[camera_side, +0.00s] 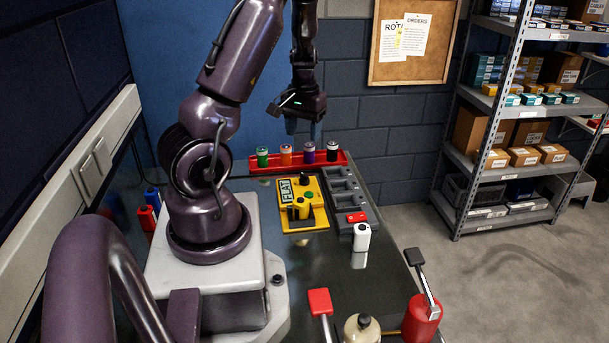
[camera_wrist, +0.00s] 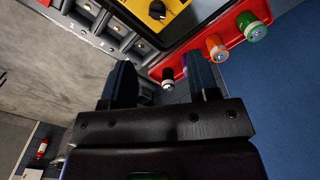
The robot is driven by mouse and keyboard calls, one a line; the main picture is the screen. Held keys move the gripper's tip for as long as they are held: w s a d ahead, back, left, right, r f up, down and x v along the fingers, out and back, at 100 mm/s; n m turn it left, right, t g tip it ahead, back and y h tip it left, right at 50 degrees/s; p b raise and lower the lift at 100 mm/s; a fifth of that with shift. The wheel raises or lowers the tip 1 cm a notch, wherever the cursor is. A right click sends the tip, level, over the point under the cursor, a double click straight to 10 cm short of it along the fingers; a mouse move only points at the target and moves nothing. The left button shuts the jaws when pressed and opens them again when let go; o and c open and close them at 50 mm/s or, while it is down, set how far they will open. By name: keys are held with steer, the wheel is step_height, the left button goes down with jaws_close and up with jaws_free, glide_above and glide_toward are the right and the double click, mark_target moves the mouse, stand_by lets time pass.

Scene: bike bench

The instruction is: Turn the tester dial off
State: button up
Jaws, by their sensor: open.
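The yellow tester (camera_side: 318,217) lies on the dark bench, with a display panel, a green button (camera_side: 310,195) and black knobs. One black knob (camera_side: 304,179) is at its far edge; I cannot tell for sure which knob is the dial. In the wrist view, part of the tester (camera_wrist: 187,17) shows at the top edge, with a black knob (camera_wrist: 157,9) bearing a light mark. My gripper (camera_side: 303,129) is open and empty, raised in the air beyond the tester and above the red tray. It also shows in the wrist view (camera_wrist: 160,64), fingers apart, touching nothing.
A red tray (camera_side: 256,166) holds several coloured cells behind the tester. A grey slotted rack (camera_side: 345,190) stands right of it, with a red block (camera_side: 357,217) at its near end. A white object (camera_side: 361,238) stands beside the rack. Red-topped tools and a bottle (camera_side: 361,328) are at the front.

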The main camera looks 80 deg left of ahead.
mark_target(305, 175)
steer(key=shift+m, duration=0.3)
step_height(305, 175, down, 13)
steer(key=shift+w+d, duration=0.1)
steer(key=shift+d, duration=0.05)
steer(key=c, duration=0.9)
steer(key=shift+n, duration=0.4)
steer(key=n, duration=0.5)
steer(key=shift+n, duration=0.3)
steer(key=n, duration=0.5)
steer(key=shift+d+n, duration=0.1)
steer(key=shift+n, duration=0.2)
